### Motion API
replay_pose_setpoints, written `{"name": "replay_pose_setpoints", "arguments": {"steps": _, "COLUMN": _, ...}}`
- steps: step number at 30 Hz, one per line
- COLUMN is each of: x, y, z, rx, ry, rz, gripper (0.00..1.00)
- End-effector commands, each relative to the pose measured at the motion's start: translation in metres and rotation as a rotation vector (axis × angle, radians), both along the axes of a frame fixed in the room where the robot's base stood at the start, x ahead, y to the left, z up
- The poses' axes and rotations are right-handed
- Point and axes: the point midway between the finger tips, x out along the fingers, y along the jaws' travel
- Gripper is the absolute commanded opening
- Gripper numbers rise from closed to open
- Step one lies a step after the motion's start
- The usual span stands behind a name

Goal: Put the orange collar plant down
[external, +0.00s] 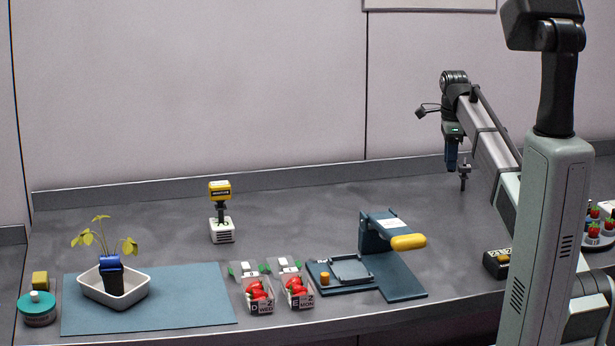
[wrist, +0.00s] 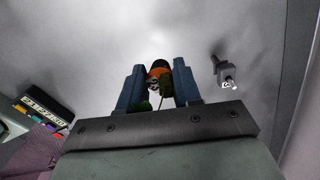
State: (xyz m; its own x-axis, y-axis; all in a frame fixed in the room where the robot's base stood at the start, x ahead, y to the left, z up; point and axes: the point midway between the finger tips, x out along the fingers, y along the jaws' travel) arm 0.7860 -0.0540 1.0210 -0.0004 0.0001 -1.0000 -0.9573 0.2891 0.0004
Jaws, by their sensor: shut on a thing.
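My gripper (wrist: 158,85) has its two blue fingers closed on the orange collar plant (wrist: 159,71), which shows as a small dark and orange shape with bits of green between the fingertips. In the external view my gripper (external: 452,155) hangs over the back right of the counter, pointing down. The held plant cannot be made out there, and I cannot tell whether it touches the counter. Another plant with a blue collar (external: 110,262) and yellow-green leaves stands in a black pot in a white tray (external: 138,297) at the left.
A blue mat (external: 195,305) lies under the tray. Two strawberry boxes (external: 258,307) and a blue press (external: 405,285) with a yellow handle stand mid-front. A yellow-topped device (external: 220,190) stands behind. A small grey post (external: 463,178) is close to my gripper. The back middle is clear.

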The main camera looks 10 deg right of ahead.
Motion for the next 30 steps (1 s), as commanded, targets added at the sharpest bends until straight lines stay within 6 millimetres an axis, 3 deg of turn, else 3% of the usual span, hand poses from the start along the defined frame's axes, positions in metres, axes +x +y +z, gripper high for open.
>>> {"name": "replay_pose_setpoints", "arguments": {"steps": 5, "x": 0.001, "y": 0.027, "z": 0.000, "rx": 0.000, "ry": 0.001, "rz": 0.037, "gripper": 0.04}}
{"name": "replay_pose_setpoints", "arguments": {"steps": 13, "x": 0.014, "y": 0.118, "z": -0.006, "rx": 0.000, "ry": 0.015, "rz": 0.158, "gripper": 0.04}}
{"name": "replay_pose_setpoints", "arguments": {"steps": 24, "x": 0.072, "y": 0.260, "z": -0.006, "rx": -0.003, "ry": 0.037, "rz": 0.314, "gripper": 0.04}}
{"name": "replay_pose_setpoints", "arguments": {"steps": 30, "x": 0.116, "y": 0.307, "z": -0.004, "rx": -0.005, "ry": 0.034, "rz": 0.276, "gripper": 0.04}}
